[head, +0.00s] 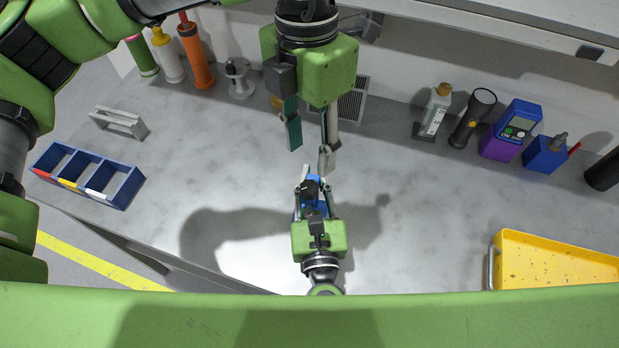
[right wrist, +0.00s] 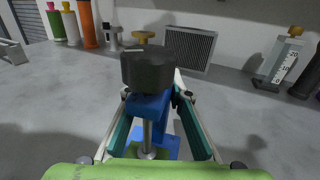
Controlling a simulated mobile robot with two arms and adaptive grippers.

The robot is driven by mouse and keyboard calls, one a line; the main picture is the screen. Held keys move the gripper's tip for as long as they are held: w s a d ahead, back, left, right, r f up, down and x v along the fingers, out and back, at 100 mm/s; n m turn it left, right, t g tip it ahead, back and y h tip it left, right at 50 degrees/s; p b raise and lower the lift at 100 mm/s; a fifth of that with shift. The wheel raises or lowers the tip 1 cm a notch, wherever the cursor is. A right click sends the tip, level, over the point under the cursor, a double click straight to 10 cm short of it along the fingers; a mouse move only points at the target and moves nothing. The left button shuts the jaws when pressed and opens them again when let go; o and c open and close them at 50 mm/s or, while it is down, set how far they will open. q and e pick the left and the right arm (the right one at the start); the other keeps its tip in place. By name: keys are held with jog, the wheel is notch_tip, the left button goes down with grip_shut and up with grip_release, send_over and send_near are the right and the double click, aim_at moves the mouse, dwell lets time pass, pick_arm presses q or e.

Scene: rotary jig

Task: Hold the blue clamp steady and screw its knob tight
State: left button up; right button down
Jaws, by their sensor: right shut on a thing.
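The blue clamp (head: 321,182) is over the middle of the grey worktop, with its dark round knob (head: 310,187) on top. In the right wrist view the blue clamp (right wrist: 148,107) stands upright between my right fingers, with the black knob (right wrist: 148,70) above it and a metal rod below. My right gripper (head: 312,200) comes from the near side and is shut on the clamp. My left gripper (head: 311,160) is just beyond the clamp, its fingers spread apart and empty, apart from the knob. The clamp's lower part is partly hidden by my right gripper.
A blue divided bin (head: 127,190) and a grey bracket (head: 118,122) are at left. Bottles, including an orange one (head: 195,55), stand at back left. A flashlight (head: 472,118) and a blue-purple meter (head: 511,131) stand at back right. A yellow tray (head: 560,240) is at right.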

aim_at(309, 186)
pick_arm(q)
jog(key=shift+m+t, duration=0.6)
jog(key=f, duration=1.1)
jog(key=shift+w+f, duration=0.2)
jog(key=shift+w, duration=0.15)
jog(key=c, duration=1.1)
